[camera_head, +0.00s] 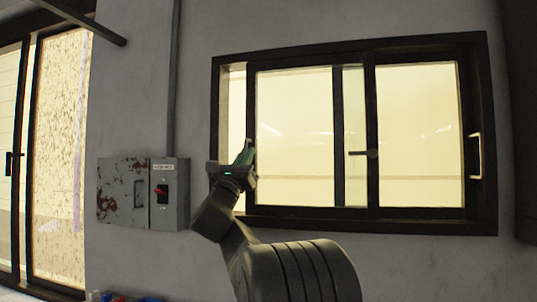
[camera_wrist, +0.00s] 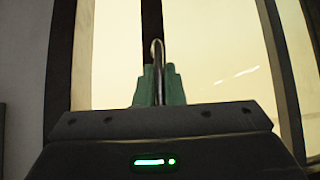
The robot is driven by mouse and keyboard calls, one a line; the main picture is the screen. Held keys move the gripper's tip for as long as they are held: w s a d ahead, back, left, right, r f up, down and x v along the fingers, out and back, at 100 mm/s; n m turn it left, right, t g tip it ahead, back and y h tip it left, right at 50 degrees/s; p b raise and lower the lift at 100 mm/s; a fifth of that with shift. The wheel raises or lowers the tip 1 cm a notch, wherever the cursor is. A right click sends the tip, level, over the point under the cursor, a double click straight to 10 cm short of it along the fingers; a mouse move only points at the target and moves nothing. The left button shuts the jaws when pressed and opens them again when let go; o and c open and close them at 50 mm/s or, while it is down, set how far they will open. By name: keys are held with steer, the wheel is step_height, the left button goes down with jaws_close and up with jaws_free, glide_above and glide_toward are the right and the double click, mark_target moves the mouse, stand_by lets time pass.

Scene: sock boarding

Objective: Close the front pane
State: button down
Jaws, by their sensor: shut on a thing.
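The front pane (camera_head: 295,105) is a dark-framed sliding glass pane in the window at the right of the head view. Its left upright stands apart from the window's left jamb (camera_head: 218,110), with a narrow bright gap (camera_head: 237,100) between them. My gripper (camera_head: 247,153) is at that left upright. In the wrist view my gripper's green fingertips (camera_wrist: 158,86) are shut on a thin metal pull handle (camera_wrist: 157,50), in front of the dark upright (camera_wrist: 151,22). The fingers hide the lower part of the handle.
The other pane (camera_head: 420,120) overlaps behind on the right, and a pale handle (camera_head: 475,156) shows at the far right. A latch lever (camera_head: 364,153) sits on the middle upright. A grey electrical box (camera_head: 169,195) hangs left of my arm. A glazed door (camera_head: 60,150) stands far left.

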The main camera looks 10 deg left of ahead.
steer(key=a, duration=0.4)
steer(key=shift+w, duration=0.1)
steer(key=c, duration=1.5)
jaws_free()
steer(key=shift+c, duration=0.2)
steer(key=b+v, duration=0.4)
steer(key=v, duration=1)
steer(key=shift+b, duration=0.4)
steer(key=shift+r, duration=0.1)
jaws_close()
